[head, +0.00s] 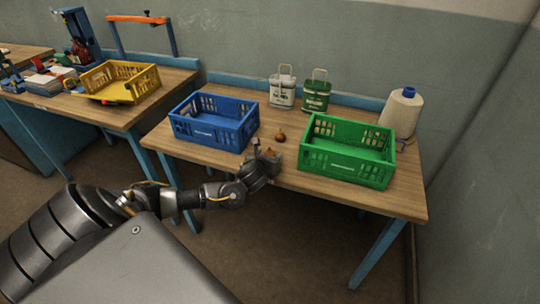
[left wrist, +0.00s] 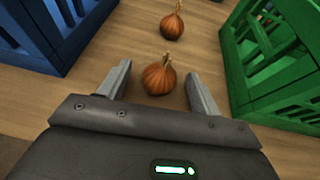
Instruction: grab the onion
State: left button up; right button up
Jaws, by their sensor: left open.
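Two brown-orange onions with dry stems show in the left wrist view. The nearer onion (left wrist: 158,80) sits on the wooden table between the open fingers of my left gripper (left wrist: 158,70), with a gap on each side. The farther onion (left wrist: 172,26) stands beyond the fingertips, and it also shows in the head view (head: 280,136). In the head view my left gripper (head: 264,154) is over the table's front part and largely hides the nearer onion. My right gripper is in neither view.
A blue crate (head: 213,138) stands left of the gripper and a green crate (head: 345,168) right of it, with a narrow strip of table between. Two canisters (head: 316,96) and a thread cone (head: 402,112) stand at the back. A yellow crate (head: 120,92) is on another table.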

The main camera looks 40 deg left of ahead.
pick_arm(q)
jog(key=c, duration=1)
